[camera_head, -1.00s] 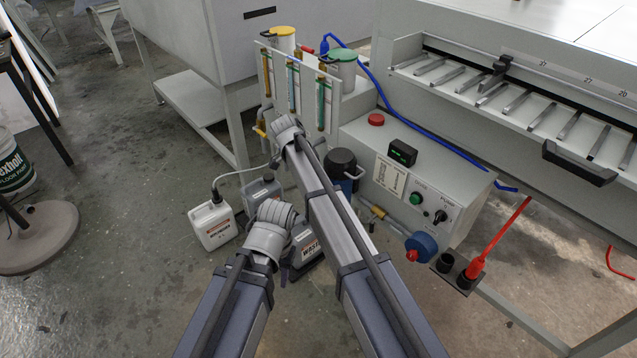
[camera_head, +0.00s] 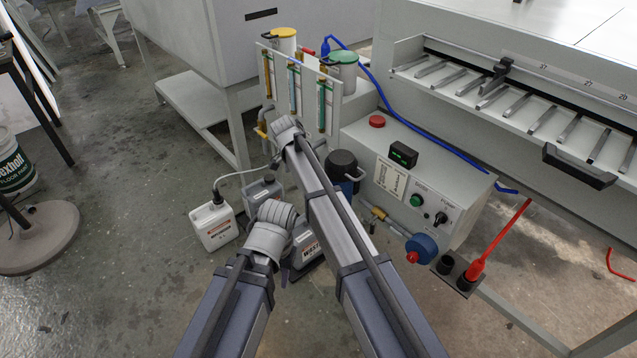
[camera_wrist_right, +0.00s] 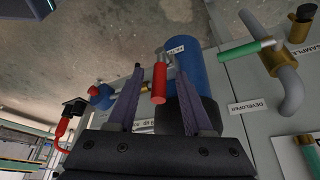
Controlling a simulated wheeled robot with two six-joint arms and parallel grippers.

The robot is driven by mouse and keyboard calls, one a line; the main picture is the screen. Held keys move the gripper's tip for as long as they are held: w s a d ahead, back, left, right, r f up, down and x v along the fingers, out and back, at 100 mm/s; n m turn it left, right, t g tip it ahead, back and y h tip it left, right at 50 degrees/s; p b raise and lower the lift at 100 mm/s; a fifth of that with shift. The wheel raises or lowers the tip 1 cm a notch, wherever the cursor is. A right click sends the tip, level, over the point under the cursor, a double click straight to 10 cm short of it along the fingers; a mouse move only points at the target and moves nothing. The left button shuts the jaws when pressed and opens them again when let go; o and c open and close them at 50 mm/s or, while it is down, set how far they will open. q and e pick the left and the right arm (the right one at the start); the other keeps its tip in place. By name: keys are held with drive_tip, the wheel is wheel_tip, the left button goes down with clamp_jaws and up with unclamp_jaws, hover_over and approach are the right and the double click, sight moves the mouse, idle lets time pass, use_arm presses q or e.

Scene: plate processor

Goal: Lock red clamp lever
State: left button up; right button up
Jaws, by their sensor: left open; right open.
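The red lever (camera_wrist_right: 160,80) shows in the right wrist view, standing between the two fingers of my right gripper (camera_wrist_right: 158,85). The fingers are apart, one on each side of it; I cannot tell whether either touches it. A blue cylinder with a black end (camera_wrist_right: 183,65) is right behind the lever; what looks like the same cylinder (camera_head: 342,163) shows in the head view beside the control box. There the lever and my right gripper are hidden behind my arm. My left gripper (camera_head: 286,274) is low near the jugs, mostly hidden by its arm; it is open.
A white jug (camera_head: 212,226) and a grey jug (camera_head: 262,191) stand on the floor left of my arms. The control box (camera_head: 458,205) is to the right. In the wrist view, a pipe with a green handle (camera_wrist_right: 247,49) is at the right and a red hose (camera_wrist_right: 62,133) at the left.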

drive_tip(key=p+v, duration=0.6)
drive_tip(key=v, duration=0.1)
drive_tip(key=shift+r, duration=0.15)
idle(0.3)
